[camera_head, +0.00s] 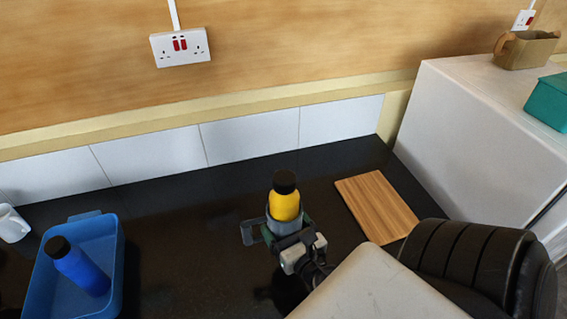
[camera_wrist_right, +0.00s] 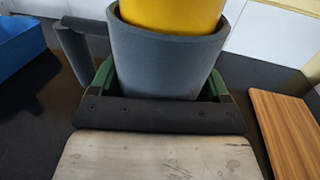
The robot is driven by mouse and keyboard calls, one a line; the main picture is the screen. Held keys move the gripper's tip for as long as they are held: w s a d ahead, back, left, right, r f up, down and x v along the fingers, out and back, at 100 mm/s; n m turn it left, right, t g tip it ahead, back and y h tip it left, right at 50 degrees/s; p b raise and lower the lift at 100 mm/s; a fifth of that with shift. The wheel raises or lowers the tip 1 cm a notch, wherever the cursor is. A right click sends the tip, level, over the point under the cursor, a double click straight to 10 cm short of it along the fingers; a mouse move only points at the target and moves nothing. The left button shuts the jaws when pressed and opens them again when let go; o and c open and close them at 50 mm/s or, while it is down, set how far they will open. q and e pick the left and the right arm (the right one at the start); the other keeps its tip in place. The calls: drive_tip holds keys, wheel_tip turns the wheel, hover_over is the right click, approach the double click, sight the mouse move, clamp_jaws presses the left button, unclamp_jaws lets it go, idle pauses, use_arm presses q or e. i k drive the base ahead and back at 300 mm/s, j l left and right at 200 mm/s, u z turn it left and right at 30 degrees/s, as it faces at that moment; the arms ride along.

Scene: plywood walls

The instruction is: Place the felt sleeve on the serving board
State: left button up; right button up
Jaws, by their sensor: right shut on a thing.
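The felt sleeve (camera_head: 283,228) is a grey, cup-like holder with a handle on its left. It also shows large in the right wrist view (camera_wrist_right: 165,65). A yellow bottle (camera_head: 284,205) with a black cap stands upright inside it, its lower part hidden. My right gripper (camera_head: 288,232) is shut on the sleeve, with green fingers on either side of it. I cannot tell whether the sleeve touches the counter. The wooden serving board (camera_head: 376,207) lies bare to the right of the sleeve, apart from it. My left gripper is not in view.
A blue tray (camera_head: 117,262) holding a blue bottle (camera_head: 77,266) sits at left on the dark counter (camera_head: 180,240), near a white mug (camera_head: 12,224). A white raised unit (camera_head: 480,130) at right carries a brown container (camera_head: 525,50) and teal box (camera_head: 550,99).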

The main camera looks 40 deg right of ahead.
sight(377, 203)
drive_tip(key=k+l, duration=0.15)
drive_tip(key=l, duration=0.25)
drive_tip(key=k+l+u, duration=0.1)
drive_tip(key=l, duration=0.3)
drive_tip(key=k+l+u, duration=0.1)
drive_tip(key=l, duration=0.3)
drive_tip(key=k+l, duration=0.25)
drive_tip(key=k+l+u, duration=0.1)
drive_tip(key=l, duration=0.4)
drive_tip(key=k+l, duration=0.25)
drive_tip(key=l+u, duration=0.05)
drive_tip(key=l, duration=0.05)
